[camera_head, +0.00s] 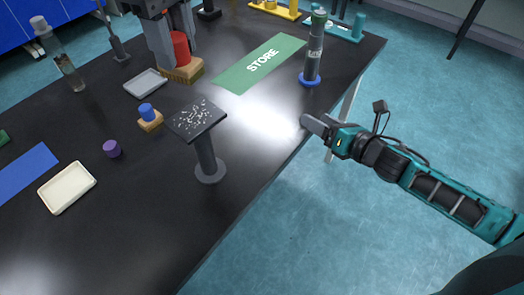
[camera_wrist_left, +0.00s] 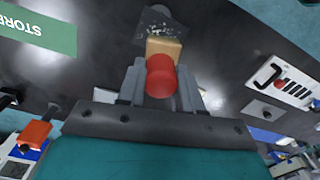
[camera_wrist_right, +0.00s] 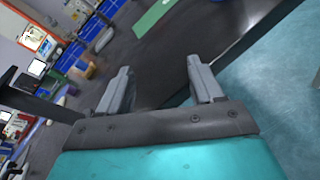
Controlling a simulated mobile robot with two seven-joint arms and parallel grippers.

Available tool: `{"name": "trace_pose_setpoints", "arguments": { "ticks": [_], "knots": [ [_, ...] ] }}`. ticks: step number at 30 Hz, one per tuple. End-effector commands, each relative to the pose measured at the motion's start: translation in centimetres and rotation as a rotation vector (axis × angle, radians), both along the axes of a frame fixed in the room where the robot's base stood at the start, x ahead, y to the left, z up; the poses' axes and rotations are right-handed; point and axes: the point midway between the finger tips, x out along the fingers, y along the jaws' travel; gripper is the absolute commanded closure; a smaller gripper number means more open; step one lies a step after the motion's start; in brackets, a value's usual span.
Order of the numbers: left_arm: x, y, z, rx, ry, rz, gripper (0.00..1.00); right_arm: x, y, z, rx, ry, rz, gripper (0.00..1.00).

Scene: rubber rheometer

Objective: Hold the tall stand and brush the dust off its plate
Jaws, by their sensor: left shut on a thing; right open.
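The tall stand (camera_head: 209,160) stands upright on the black table, a grey post on a round foot. Its dark square plate (camera_head: 181,131) carries scattered white dust flecks; the plate also shows in the left wrist view (camera_wrist_left: 156,12). My left gripper (camera_head: 178,42) is shut on the red handle (camera_wrist_left: 160,76) of a brush with a wooden block (camera_head: 184,72), behind the stand. I cannot tell whether the brush touches the table. My right gripper (camera_head: 314,124) is open and empty, right of the stand near the table's edge; its fingers are apart in the right wrist view (camera_wrist_right: 160,88).
A small wooden block with a blue knob (camera_head: 147,112) and a purple cylinder (camera_head: 112,149) are left of the stand. A grey tray (camera_head: 146,84), a cream tray (camera_head: 67,187) and a blue-footed cylinder (camera_head: 312,58) stand around. The green STORE mat (camera_head: 242,80) is bare.

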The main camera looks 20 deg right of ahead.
Motion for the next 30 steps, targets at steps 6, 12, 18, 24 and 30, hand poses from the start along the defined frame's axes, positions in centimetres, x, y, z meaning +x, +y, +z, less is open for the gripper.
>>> {"name": "trace_pose_setpoints", "arguments": {
  "ticks": [6, 12, 18, 24, 30],
  "knots": [
    [0.0, 0.0, 0.0, 0.000, 0.000, 0.000, 0.89, -3.3, 10.1, 3.3, -0.192, -0.278, 0.418, 0.34],
    [0.0, 0.0, 0.0, 0.000, 0.000, 0.000, 0.89, -7.1, 15.5, 4.9, -0.216, -0.433, 0.634, 0.34],
    [0.0, 0.0, 0.0, 0.000, 0.000, 0.000, 0.89, -8.3, 17.5, 5.4, -0.218, -0.486, 0.700, 0.34],
    [0.0, 0.0, 0.0, 0.000, 0.000, 0.000, 0.89, -7.0, 19.6, 5.5, -0.217, -0.490, 0.702, 0.34],
    [0.0, 0.0, 0.0, 0.000, 0.000, 0.000, 0.89, -5.1, 22.8, 5.5, -0.217, -0.488, 0.700, 0.34]
  ]
}}
